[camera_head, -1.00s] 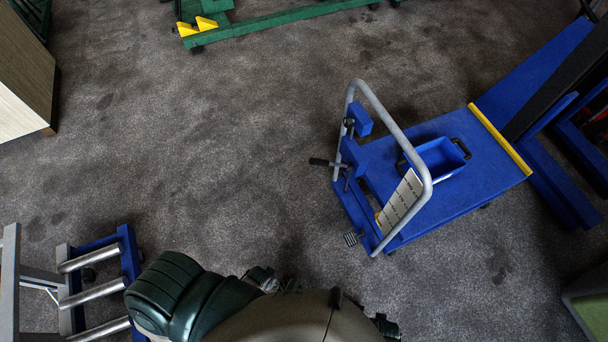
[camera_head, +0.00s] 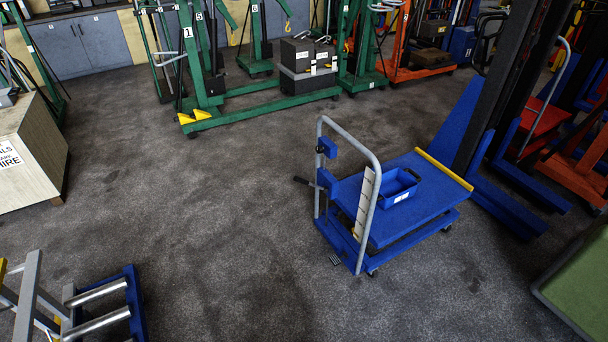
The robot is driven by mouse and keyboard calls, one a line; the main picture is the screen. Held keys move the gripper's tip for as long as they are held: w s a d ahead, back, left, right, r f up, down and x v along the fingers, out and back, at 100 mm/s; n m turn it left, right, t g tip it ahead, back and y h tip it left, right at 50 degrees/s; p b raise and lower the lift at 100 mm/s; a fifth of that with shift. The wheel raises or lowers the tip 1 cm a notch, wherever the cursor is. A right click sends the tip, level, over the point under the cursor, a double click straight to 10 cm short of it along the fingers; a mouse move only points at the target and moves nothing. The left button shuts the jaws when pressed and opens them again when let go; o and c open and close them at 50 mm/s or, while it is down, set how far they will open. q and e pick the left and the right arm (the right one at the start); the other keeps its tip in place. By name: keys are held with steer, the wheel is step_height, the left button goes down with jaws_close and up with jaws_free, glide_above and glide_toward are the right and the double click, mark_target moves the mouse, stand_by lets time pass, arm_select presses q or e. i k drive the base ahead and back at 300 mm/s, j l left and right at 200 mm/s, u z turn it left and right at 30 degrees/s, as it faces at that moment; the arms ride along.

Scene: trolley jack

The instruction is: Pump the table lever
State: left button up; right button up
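A blue lift table trolley (camera_head: 415,210) stands right of centre in the head view. It has a grey tubular push handle (camera_head: 369,215) at its left end and a yellow strip along its far right edge. A dark foot pedal (camera_head: 335,260) sits low at the trolley's left end, near the floor. A blue bin (camera_head: 398,188) rests on the table top. Neither of my grippers is in view.
Bare carpet (camera_head: 215,210) lies open left of and in front of the trolley. A blue roller stand (camera_head: 130,300) is at lower left, a wooden box (camera_head: 45,155) at left. Green lifting frames (camera_head: 255,115) stand behind. A blue lift (camera_head: 500,190) adjoins the trolley's right.

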mark_target(298, 179)
steer(key=k, duration=0.45)
steer(key=i+l+u, duration=0.15)
steer(key=i+l, duration=0.5)
steer(key=i+l+u, duration=0.15)
steer(key=i+l, duration=0.55)
steer(key=i+l+u, duration=0.15)
steer(key=i+l, duration=0.65)
